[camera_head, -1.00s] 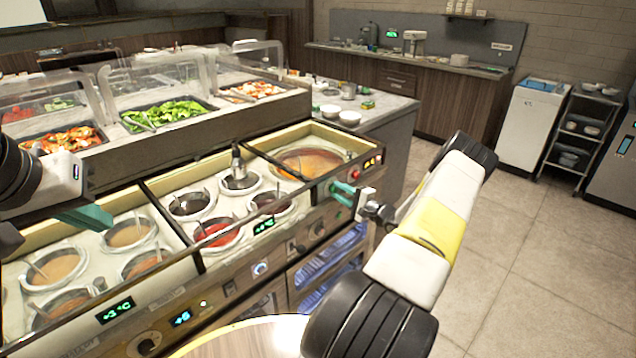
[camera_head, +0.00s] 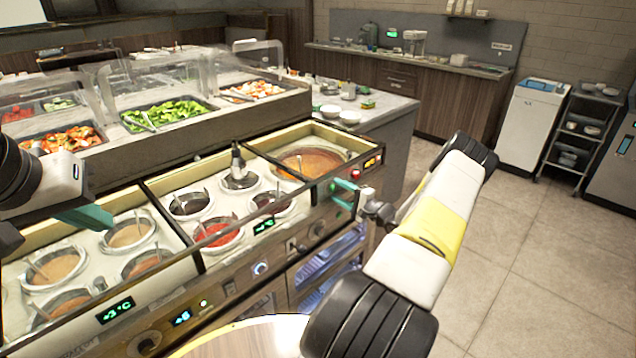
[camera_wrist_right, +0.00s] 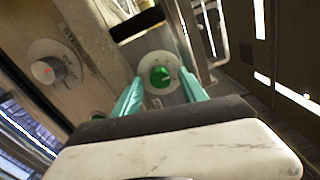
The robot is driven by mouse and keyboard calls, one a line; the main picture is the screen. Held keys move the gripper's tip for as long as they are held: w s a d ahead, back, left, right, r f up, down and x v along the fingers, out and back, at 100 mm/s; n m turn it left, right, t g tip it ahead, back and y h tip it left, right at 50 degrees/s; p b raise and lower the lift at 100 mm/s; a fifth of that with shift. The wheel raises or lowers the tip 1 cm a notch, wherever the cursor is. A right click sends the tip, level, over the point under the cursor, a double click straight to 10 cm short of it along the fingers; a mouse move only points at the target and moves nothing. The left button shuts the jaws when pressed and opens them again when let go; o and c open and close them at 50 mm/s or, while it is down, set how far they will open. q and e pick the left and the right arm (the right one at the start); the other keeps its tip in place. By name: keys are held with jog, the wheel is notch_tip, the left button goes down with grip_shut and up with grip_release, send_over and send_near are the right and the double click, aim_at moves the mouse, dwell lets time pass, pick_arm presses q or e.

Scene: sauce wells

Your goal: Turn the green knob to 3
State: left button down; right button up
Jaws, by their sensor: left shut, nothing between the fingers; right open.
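The green knob (camera_wrist_right: 161,76) sits on a pale round plate on the counter's front panel in the right wrist view. My right gripper (camera_wrist_right: 160,83) is open, with one teal finger on each side of the knob. Contact with the knob cannot be told. The knob's setting and numbers are not readable. In the head view, my right gripper (camera_head: 346,193) is at the far right end of the sauce counter's front panel. My left gripper (camera_head: 92,218) is shut and empty over the sauce wells at the left.
A grey dial (camera_wrist_right: 43,70) with a red mark is beside the green knob in the right wrist view. A red light (camera_head: 355,174) and a display (camera_head: 373,161) are near the right gripper. Sauce wells with ladles fill the counter (camera_head: 150,187). The floor at right is clear.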

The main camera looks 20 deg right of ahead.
jog(key=v, duration=0.7)
jog(key=shift+s, duration=0.4)
jog(key=shift+d, duration=0.1)
jog(key=s+a+r+n+g+y, duration=0.25)
jog(key=a+r+n+g, duration=0.3)
jog(key=a+r, duration=0.6)
jog(key=s+a+r+n+g+y, duration=0.1)
jog(key=s+a+r+n+g, duration=0.2)
jog(key=a+r+n+g, duration=0.75)
jog(key=s+a+r+t+h, duration=0.2)
jog(key=s+a+r, duration=0.1)
jog(key=s, duration=0.4)
jog(key=s+a+r+t+h, duration=0.1)
jog(key=s+a+r+h, duration=0.2)
jog(key=s, duration=0.5)
jog(key=s+a+r+t+h, duration=0.2)
jog(key=s+a+r+h, duration=0.1)
jog(key=s+r, duration=0.2)
jog(key=s, duration=0.2)
jog(key=shift+s+t, duration=0.3)
jog(key=shift+r, duration=0.1)
